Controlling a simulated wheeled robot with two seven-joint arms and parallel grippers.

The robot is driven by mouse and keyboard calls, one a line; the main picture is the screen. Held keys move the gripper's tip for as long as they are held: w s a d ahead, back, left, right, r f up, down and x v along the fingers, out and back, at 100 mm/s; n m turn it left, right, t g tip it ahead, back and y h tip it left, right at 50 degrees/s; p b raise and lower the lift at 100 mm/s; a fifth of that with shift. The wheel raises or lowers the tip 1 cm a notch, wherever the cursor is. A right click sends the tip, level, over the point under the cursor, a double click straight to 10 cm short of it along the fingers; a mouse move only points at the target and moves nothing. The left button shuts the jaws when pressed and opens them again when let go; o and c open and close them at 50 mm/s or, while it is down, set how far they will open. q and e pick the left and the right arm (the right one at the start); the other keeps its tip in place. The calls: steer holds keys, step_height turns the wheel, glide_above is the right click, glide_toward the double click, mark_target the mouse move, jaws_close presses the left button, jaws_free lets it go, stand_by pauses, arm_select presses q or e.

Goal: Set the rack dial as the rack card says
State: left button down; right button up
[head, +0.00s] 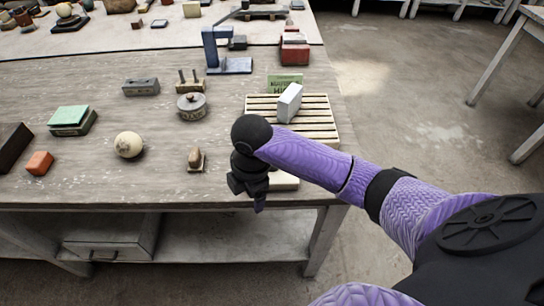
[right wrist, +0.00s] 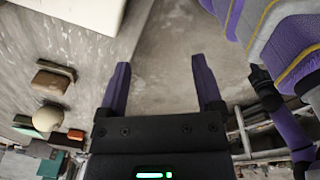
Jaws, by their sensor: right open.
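The slatted pale wooden rack (head: 325,127) lies near the table's right edge, with a white block (head: 290,102) on it. A green card (head: 285,83) with dark lettering stands behind the rack; I cannot read its setting. A round grey piece with a knob on top (head: 191,105) sits left of the rack; I cannot tell whether it is the rack dial. My right gripper (head: 257,203) points down at the table's front edge, in front of the rack. In the right wrist view its fingers (right wrist: 163,85) are apart with nothing between them. My left gripper is out of view.
A pale block (head: 284,181) lies partly behind my right gripper. A cream sphere (head: 128,145), a small brown knob-like piece (head: 195,158), an orange block (head: 39,163) and a green-topped box (head: 72,121) stand to the left. A blue stand (head: 229,66) rises behind. Bare floor lies right.

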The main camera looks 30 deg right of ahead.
steer(key=w+d+r, duration=0.1)
steer(key=d+r, duration=0.1)
steer(key=d, duration=0.1)
steer(key=w+d+r+n, duration=0.1)
steer(key=w+d+r, duration=0.1)
steer(key=r, duration=0.1)
steer(key=w+d+r+n, duration=0.1)
steer(key=w+d+r, duration=0.1)
steer(key=d+r, duration=0.1)
steer(key=shift+w+d+r+g+h, duration=0.1)
steer(key=shift+w+d+g+h, duration=0.1)
steer(key=shift+d+g+h, duration=0.15)
steer(key=f+b, duration=0.1)
steer(key=f, duration=0.3)
steer(key=f+b, duration=0.2)
steer(key=f, duration=0.2)
steer(key=shift+w+d+f, duration=0.1)
steer(key=shift+d+f, duration=0.1)
steer(key=shift+f, duration=0.15)
steer(key=shift+f+n+b, duration=0.3)
steer(key=shift+f, duration=0.05)
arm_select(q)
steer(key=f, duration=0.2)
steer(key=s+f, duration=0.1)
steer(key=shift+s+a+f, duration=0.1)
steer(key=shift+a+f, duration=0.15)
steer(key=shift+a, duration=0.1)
